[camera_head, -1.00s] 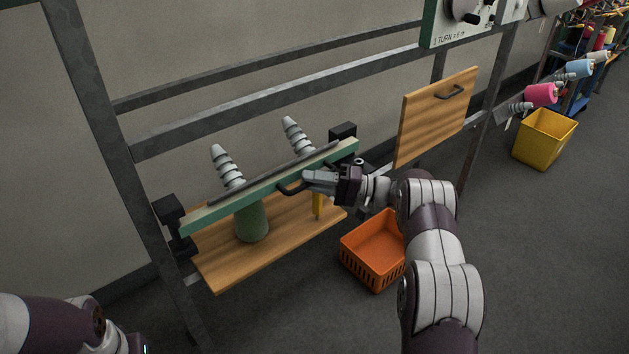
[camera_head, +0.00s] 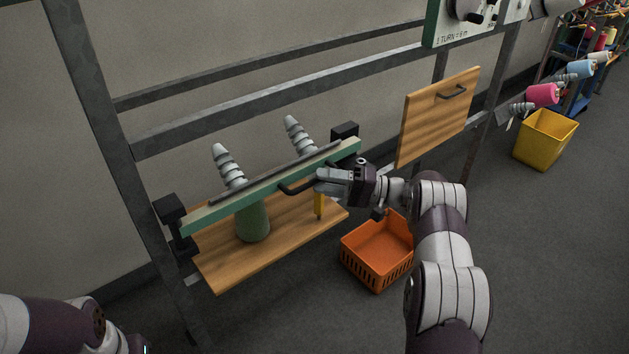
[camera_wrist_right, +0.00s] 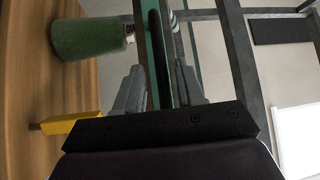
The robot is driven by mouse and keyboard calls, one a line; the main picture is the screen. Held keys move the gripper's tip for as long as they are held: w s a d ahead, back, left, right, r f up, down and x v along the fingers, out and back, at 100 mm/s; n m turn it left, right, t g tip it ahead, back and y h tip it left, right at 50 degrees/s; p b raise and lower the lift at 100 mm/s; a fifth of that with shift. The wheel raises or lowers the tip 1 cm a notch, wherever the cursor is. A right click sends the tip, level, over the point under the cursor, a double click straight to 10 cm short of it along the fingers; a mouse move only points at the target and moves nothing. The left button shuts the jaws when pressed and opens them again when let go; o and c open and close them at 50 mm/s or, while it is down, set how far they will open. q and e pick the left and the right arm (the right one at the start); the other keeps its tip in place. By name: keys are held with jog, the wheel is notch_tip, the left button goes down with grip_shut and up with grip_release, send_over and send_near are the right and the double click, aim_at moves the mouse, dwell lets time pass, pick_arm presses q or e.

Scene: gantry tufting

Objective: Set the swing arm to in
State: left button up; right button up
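The swing arm is a long green bar (camera_head: 215,211) running across the lower frame, with two white ribbed pegs (camera_head: 228,165) behind it and a black handle (camera_head: 297,188) on its front. My right gripper (camera_head: 322,181) is at the right end of this handle. In the right wrist view the fingers (camera_wrist_right: 158,92) stand apart on either side of the dark handle bar (camera_wrist_right: 155,45), with gaps showing; contact is not clear. My left arm shows at the lower left, but its gripper is out of view.
A wooden shelf (camera_head: 230,279) below the bar holds a green cone (camera_head: 252,222) and a yellow object (camera_head: 319,204). An orange basket (camera_head: 377,252) stands on the floor beneath my right arm. A wooden panel with a handle (camera_head: 436,122) hangs right. A yellow bin (camera_head: 545,139) stands farther right.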

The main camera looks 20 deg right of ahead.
jog(key=b+v, duration=0.1)
jog(key=v, duration=0.8)
jog(key=shift+s+d, duration=0.2)
jog(key=shift+d, duration=0.1)
